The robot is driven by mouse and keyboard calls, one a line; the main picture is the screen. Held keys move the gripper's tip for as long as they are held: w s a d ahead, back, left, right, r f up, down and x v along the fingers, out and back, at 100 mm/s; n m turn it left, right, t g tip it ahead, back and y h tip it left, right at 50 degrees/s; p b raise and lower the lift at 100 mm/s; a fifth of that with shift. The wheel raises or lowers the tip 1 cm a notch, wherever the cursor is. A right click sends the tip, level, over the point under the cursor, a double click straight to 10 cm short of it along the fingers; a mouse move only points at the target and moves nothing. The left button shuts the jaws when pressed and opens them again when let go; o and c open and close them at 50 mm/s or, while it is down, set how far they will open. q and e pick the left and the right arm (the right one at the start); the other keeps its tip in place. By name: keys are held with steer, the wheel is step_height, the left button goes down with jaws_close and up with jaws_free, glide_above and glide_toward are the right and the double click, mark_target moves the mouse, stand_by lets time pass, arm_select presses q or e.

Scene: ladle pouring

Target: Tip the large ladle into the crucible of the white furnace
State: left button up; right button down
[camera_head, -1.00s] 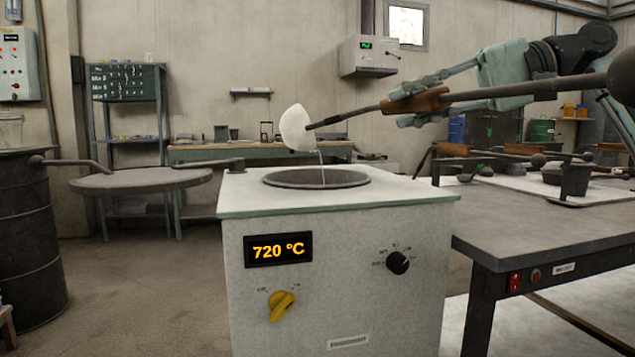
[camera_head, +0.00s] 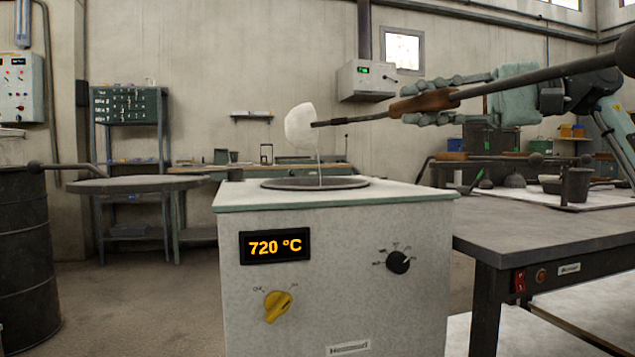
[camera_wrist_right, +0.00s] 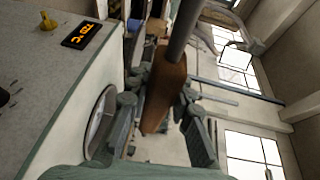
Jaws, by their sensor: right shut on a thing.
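The large ladle's pale bowl (camera_head: 300,127) hangs tipped above the white furnace (camera_head: 340,240). A thin bright stream falls from the bowl's lower edge to the dark round crucible opening (camera_head: 315,183) in the furnace top. The crucible's inside is hidden by the low viewing angle. My right gripper (camera_head: 403,104) is shut on the ladle's brown handle grip (camera_head: 425,102), to the right of the bowl. In the right wrist view, the fingers (camera_wrist_right: 165,115) sit on both sides of the brown grip (camera_wrist_right: 165,85). My left gripper is out of view.
The furnace front has an orange 720 °C display (camera_head: 275,246) and a yellow knob (camera_head: 278,305). A grey table (camera_head: 550,229) with tools stands at right. A dark barrel (camera_head: 25,260) and a round lid (camera_head: 135,184) are at left.

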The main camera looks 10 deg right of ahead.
steer(key=shift+f+p, duration=0.2)
steer(key=shift+p, duration=0.1)
arm_select(q)
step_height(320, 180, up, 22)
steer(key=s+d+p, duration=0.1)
steer(key=p, duration=2.4)
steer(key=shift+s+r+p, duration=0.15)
steer(key=shift+p, duration=0.2)
arm_select(e)
steer(key=a+r+n+g+h, duration=0.1)
steer(key=a+r+h, duration=0.3)
steer(key=h, duration=0.4)
steer(key=a+r+n+h, duration=0.3)
steer(key=a+h, duration=0.2)
steer(key=h, duration=0.2)
steer(key=shift+w+r+g+h, duration=0.3)
steer(key=shift+r+g+h, duration=0.05)
steer(key=shift+g+h, duration=0.05)
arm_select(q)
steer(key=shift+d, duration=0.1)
